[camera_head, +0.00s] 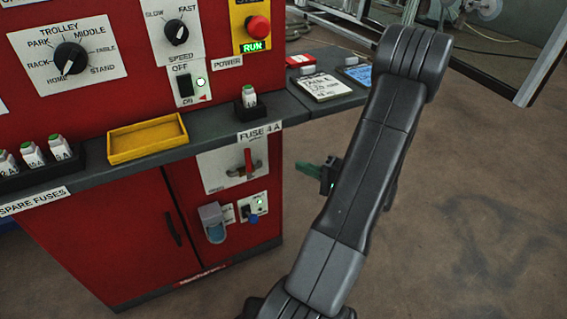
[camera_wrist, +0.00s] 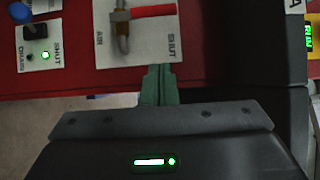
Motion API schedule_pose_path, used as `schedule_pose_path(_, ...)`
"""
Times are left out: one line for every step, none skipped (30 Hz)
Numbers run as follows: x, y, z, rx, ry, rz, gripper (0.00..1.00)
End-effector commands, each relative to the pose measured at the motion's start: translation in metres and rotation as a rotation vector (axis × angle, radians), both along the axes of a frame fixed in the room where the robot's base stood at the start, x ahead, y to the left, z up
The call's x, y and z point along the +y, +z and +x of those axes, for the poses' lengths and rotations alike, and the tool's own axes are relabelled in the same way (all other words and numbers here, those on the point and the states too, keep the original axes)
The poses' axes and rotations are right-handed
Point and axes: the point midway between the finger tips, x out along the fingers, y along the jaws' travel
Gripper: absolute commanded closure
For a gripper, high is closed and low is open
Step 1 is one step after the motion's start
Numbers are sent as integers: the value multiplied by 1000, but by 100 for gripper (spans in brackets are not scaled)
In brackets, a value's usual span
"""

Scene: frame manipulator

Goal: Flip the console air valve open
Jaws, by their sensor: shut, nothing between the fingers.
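The air valve is on a white plate (camera_head: 222,170) on the red console's lower front, below the shelf. Its red lever (camera_head: 247,158) stands crosswise to a brass-coloured pipe. In the wrist view the red lever (camera_wrist: 153,12) lies sideways beside the upright pipe (camera_wrist: 121,32), with the words AIR and SHUT on the plate. My gripper (camera_head: 303,167) has green fingers and is to the right of the valve, apart from it.
A small panel with a blue knob (camera_head: 253,219) and a grey cup-like fitting (camera_head: 213,222) are below the valve. The grey shelf (camera_head: 215,131) juts out above, carrying a yellow tray (camera_head: 148,154) and a fuse (camera_head: 249,97). Open floor lies to the right.

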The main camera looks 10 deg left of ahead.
Motion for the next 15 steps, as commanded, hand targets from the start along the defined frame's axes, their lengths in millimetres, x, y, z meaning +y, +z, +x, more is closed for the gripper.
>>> schedule_pose_path(7, -1, 2, 0, 3, 0, 100)
schedule_pose_path(11, -1, 4, 0, 2, 0, 100)
schedule_pose_path(17, -1, 6, 0, 4, 0, 100)
schedule_pose_path(22, -1, 8, -1, 5, 0, 100)
schedule_pose_path(28, -1, 10, -1, 4, 1, 100)
schedule_pose_path(35, -2, 13, -1, 5, 0, 100)
schedule_pose_path(41, -2, 15, -1, 5, 0, 100)
schedule_pose_path(47, -2, 18, -2, 5, -1, 100)
schedule_pose_path(54, -2, 21, -2, 5, -1, 100)
schedule_pose_path(60, -2, 23, -2, 5, -1, 100)
schedule_pose_path(65, -2, 25, -2, 5, -1, 100)
schedule_pose_path(72, -2, 28, -1, 4, 1, 100)
schedule_pose_path(77, -2, 30, -1, 5, 0, 100)
schedule_pose_path(83, -2, 32, -1, 5, 0, 100)
schedule_pose_path(89, -1, 35, 0, 3, 1, 100)
